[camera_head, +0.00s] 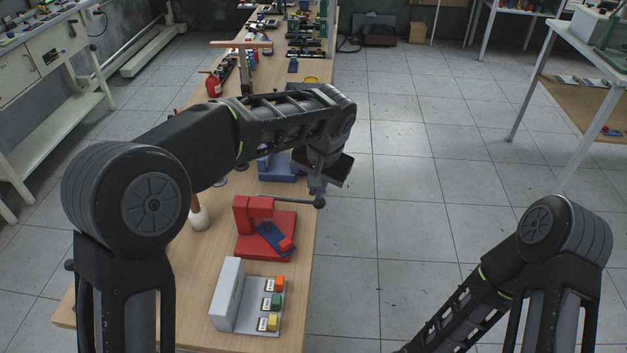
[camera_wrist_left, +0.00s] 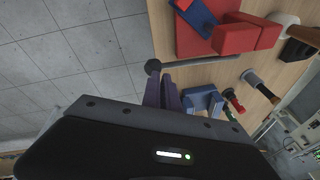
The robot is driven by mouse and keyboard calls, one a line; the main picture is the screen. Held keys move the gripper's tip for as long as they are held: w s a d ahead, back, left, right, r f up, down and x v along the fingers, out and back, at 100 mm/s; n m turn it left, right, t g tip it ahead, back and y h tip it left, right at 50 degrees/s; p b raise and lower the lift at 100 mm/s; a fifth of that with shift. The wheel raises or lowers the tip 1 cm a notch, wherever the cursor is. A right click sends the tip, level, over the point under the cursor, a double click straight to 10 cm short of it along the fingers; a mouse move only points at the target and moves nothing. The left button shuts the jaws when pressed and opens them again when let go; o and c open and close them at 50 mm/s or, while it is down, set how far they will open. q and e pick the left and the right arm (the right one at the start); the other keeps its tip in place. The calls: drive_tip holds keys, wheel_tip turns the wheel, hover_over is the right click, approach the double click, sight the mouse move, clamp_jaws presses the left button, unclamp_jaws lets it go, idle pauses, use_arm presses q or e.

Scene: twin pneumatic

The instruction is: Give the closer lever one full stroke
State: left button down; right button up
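The closer press is a red device (camera_head: 255,213) on the wooden bench, with a dark blue piece on its base. It also shows in the left wrist view (camera_wrist_left: 245,35). Its grey lever (camera_head: 296,202) sticks out to the right, roughly level, ending in a dark ball knob (camera_head: 319,203). The knob shows in the left wrist view (camera_wrist_left: 152,67). My left gripper (camera_head: 317,187) points down at the lever's outer end, fingertips at the rod beside the knob. The fingers are close together. Whether they grip the rod or only touch it is unclear. My right gripper is out of frame.
A blue device (camera_head: 277,170) stands behind the red one, partly hidden by my left arm. A grey box with coloured buttons (camera_head: 232,292) stands in front. The floor right of the bench is clear.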

use_arm(q)
drive_tip(key=r, duration=0.1)
drive_tip(key=a+r+p, duration=0.1)
drive_tip(key=shift+w+r, duration=0.2)
drive_tip(key=shift+r, duration=0.15)
drive_tip(key=shift+s+d+r+b, duration=0.2)
drive_tip(key=shift+d+r+b, duration=0.1)
drive_tip(key=shift+d+b, duration=0.25)
drive_tip(key=s+d+r, duration=0.2)
drive_tip(key=d+r, duration=0.1)
drive_tip(key=r, duration=0.4)
drive_tip(key=shift+r+b, duration=0.15)
drive_tip(key=shift+b, duration=0.15)
